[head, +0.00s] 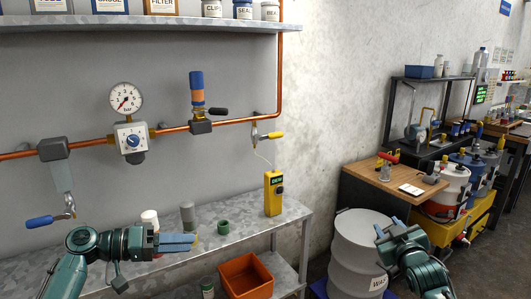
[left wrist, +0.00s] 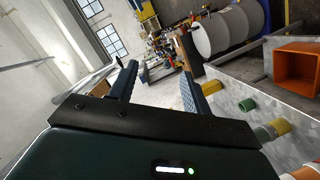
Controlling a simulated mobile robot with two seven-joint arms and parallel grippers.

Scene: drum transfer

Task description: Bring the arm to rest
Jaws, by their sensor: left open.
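My left gripper (head: 194,242) is over the grey metal bench in the head view, its blue fingers pointing right. In the left wrist view the left gripper (left wrist: 158,68) has its two fingers apart, with nothing held between them. My right gripper (head: 389,227) is at the lower right, in front of the white drum from this view. I cannot tell whether its jaws are apart.
The metal bench (head: 222,248) carries a yellow meter (head: 274,193), a green ring (head: 223,227) and a grey cylinder (head: 187,214). An orange bin (head: 247,276) sits below. A white drum (head: 362,251) stands right of the bench. Copper pipe (head: 240,119) with valves runs along the wall.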

